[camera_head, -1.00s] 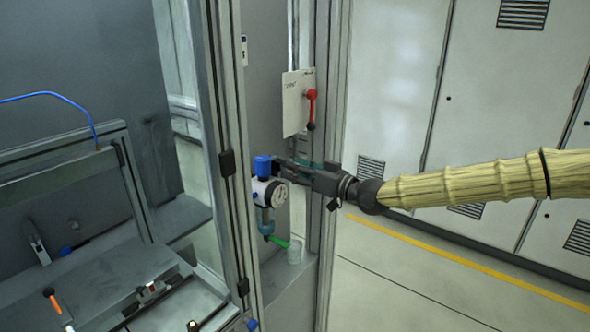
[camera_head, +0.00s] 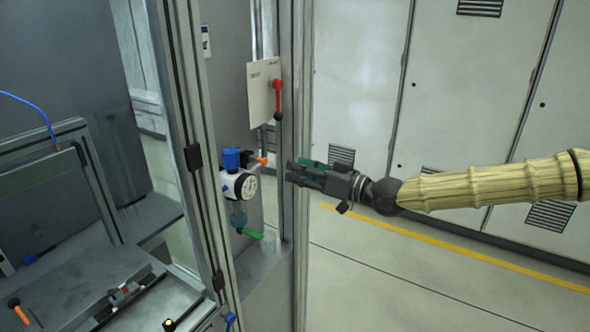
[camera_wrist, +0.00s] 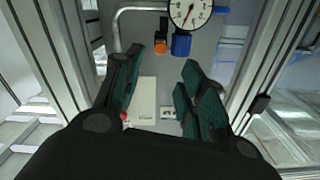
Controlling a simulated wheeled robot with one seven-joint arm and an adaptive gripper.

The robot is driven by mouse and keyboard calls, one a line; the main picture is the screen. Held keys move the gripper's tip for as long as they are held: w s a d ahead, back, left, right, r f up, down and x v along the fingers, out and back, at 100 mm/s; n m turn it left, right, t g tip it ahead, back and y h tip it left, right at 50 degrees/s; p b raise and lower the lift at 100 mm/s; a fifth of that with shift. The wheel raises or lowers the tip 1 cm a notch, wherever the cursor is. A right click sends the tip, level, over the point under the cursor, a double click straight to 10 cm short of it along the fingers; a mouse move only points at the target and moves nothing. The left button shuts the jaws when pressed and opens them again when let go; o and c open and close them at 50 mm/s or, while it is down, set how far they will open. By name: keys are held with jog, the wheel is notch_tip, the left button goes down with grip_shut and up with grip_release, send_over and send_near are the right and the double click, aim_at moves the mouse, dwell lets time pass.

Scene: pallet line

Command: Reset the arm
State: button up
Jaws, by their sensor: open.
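My gripper (camera_head: 292,172) is open and empty in the head view, at the end of my arm that reaches in from the right. It is apart from the gauge unit (camera_head: 239,185), a white round dial with a blue cap on top and a green lever below, to its left. In the wrist view the two dark green-padded fingers of my gripper (camera_wrist: 160,85) stand spread with nothing between them. The gauge (camera_wrist: 189,12) shows at the top of that view, with a blue cap (camera_wrist: 181,44) and an orange part (camera_wrist: 160,46) beneath it.
A white panel (camera_head: 261,92) with a red handle (camera_head: 278,98) is mounted above the gauge. Metal frame posts (camera_head: 298,120) stand close to my gripper. A grey workbench (camera_head: 120,275) lies at lower left. Grey cabinets (camera_head: 355,70) line the back; the floor before them is clear.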

dwell(0.3)
jog(key=s+a+f+m+g+h, duration=0.1)
jog(key=s+a+f+m, duration=0.2)
jog(key=f, duration=0.7)
jog(key=s+a+f+g+h, duration=0.1)
jog(key=s+a+f+g, duration=0.2)
jog(key=f, duration=0.7)
jog(key=s+d+f+m+g+h+b, duration=0.1)
jog(key=s+f+h, duration=0.1)
jog(key=s+f, duration=0.7)
jog(key=s+f+m+g+h, duration=0.1)
jog(key=s+f+m+h, duration=0.1)
jog(key=s+f, duration=0.65)
jog(key=s+d+f+m+g+h, duration=0.1)
jog(key=s+d+f+h, duration=0.1)
jog(key=s+d+f, duration=0.4)
jog(key=s+d+f+g+h, duration=0.1)
jog(key=s+d+f+h, duration=0.1)
jog(key=s+f, duration=0.4)
jog(key=s+d+f+g+h, duration=0.1)
jog(key=s+d+f+h, duration=0.1)
jog(key=s+d, duration=0.3)
jog(key=s+d+f+m+g+h+b, duration=0.1)
jog(key=s+d+f+h, duration=0.1)
jog(key=s+d, duration=0.3)
jog(key=shift+s+d+f+g+h, duration=0.35)
jog(key=shift+d+f, duration=0.55)
jog(key=shift+d, duration=0.2)
jog(key=shift+c, duration=0.5)
jog(key=shift+a, duration=0.2)
